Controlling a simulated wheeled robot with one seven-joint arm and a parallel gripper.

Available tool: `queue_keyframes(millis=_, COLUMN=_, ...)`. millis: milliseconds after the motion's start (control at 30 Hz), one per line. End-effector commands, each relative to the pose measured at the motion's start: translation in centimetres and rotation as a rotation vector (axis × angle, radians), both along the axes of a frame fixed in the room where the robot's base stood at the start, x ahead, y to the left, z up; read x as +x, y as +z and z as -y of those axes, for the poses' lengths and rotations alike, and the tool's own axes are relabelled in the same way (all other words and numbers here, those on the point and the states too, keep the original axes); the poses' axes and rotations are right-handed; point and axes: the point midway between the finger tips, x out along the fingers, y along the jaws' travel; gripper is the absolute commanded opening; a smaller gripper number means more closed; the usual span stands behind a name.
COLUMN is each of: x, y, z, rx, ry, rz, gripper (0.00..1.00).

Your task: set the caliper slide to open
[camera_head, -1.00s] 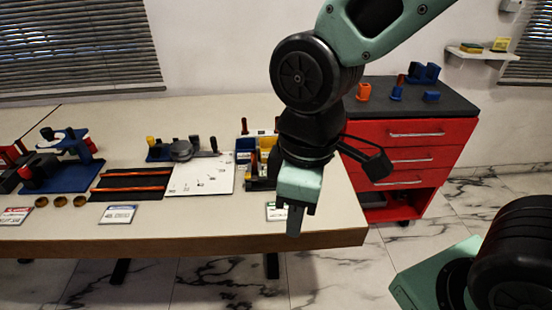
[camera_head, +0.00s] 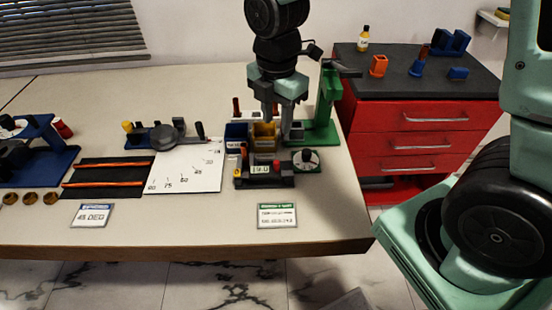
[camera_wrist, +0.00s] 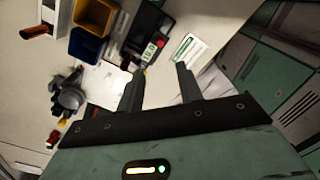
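The likely caliper is a dark gauge block (camera_head: 265,182) with a small display reading about 19.0, a red knob and a yellow piece, near the table's front right. Its slide position is not clear. It seems to show in the wrist view as a dark body with a green-lit display (camera_wrist: 150,52), beyond my fingers. My gripper (camera_head: 277,122) points down behind the block, above the small bins, and touches nothing that I can make out. In the wrist view its two fingers (camera_wrist: 160,88) are apart with nothing between them.
Blue and yellow bins (camera_head: 264,134) stand just behind the block. A green stand (camera_head: 327,110) and a round dial (camera_head: 306,160) are to its right. A green-headed card (camera_head: 277,215) lies in front. A white angle board (camera_head: 190,167) lies left. The front table strip is mostly clear.

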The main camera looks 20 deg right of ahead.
Motion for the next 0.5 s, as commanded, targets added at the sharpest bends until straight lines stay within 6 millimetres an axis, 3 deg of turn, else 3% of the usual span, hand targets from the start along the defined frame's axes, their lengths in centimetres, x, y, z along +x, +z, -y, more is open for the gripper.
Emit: queue_keyframes(millis=500, x=-0.1, y=-10.8, z=0.0, rx=-0.002, ry=0.000, rz=-0.005, gripper=0.36)
